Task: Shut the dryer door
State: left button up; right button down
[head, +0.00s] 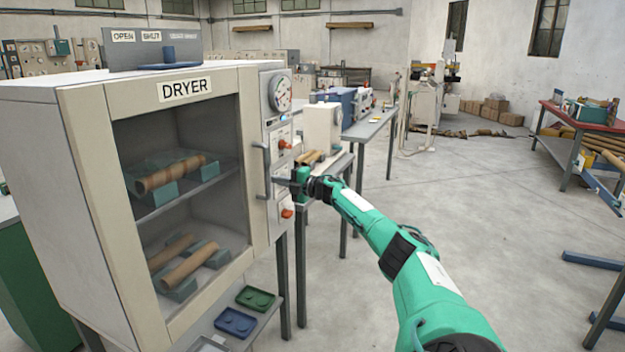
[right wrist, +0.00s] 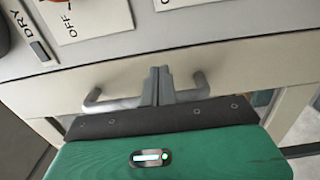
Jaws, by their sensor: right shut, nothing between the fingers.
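The dryer (head: 25,150) stands at the left in the head view, a white cabinet labelled DRYER. Its door (head: 82,170) has a beige frame and a large window, with a grey bar handle (head: 262,170) at its right edge. The door looks flush or nearly flush with the front; I cannot tell if a small gap is left. My right gripper (head: 283,181) is shut and empty, with its fingers pointing at the handle side. In the right wrist view the shut fingertips (right wrist: 158,85) lie over the middle of the handle (right wrist: 200,85); contact is unclear. My left gripper is not in view.
A control panel (head: 279,140) with a gauge and orange knobs is right of the door. Cardboard tubes (head: 178,173) lie on racks inside. Blue (head: 235,322) and green (head: 255,298) trays sit below the dryer.

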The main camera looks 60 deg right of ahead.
pick_arm(q)
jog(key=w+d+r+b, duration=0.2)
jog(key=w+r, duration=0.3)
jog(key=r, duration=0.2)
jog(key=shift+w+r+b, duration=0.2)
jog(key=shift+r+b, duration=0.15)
jog(key=shift+b, duration=0.05)
pick_arm(e)
jog(key=s+d, duration=0.6)
jog(key=d, duration=0.2)
jog(key=shift+d+f, duration=0.15)
jog(key=shift+d, duration=0.15)
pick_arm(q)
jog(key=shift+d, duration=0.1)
